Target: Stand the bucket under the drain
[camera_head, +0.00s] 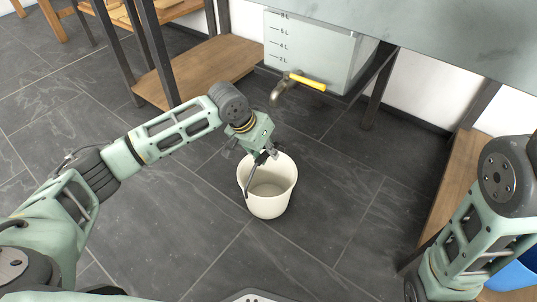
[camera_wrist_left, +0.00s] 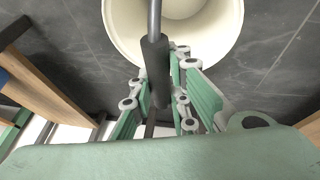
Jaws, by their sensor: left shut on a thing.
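A cream bucket (camera_head: 268,197) is upright, near the middle of the head view. Its inside looks empty. My left gripper (camera_head: 263,156) is at the bucket's left rear rim and shut on its handle. In the left wrist view, the handle's dark grip (camera_wrist_left: 157,70) lies between the fingers, with the bucket rim (camera_wrist_left: 234,30) beyond. I cannot tell whether the bucket touches the floor. The drain tap (camera_head: 279,92), with a yellow lever, sticks out low on a translucent tank (camera_head: 310,50). The bucket is nearer to me than the tap. My right gripper is out of view.
The tank hangs beneath a grey sink or bench top (camera_head: 440,35). Wooden low shelves (camera_head: 205,65) with dark legs stand left of the tank, and another wooden shelf (camera_head: 450,185) stands at right. A blue container (camera_head: 515,275) is at far right. Dark floor tiles (camera_head: 330,150) are clear around the bucket.

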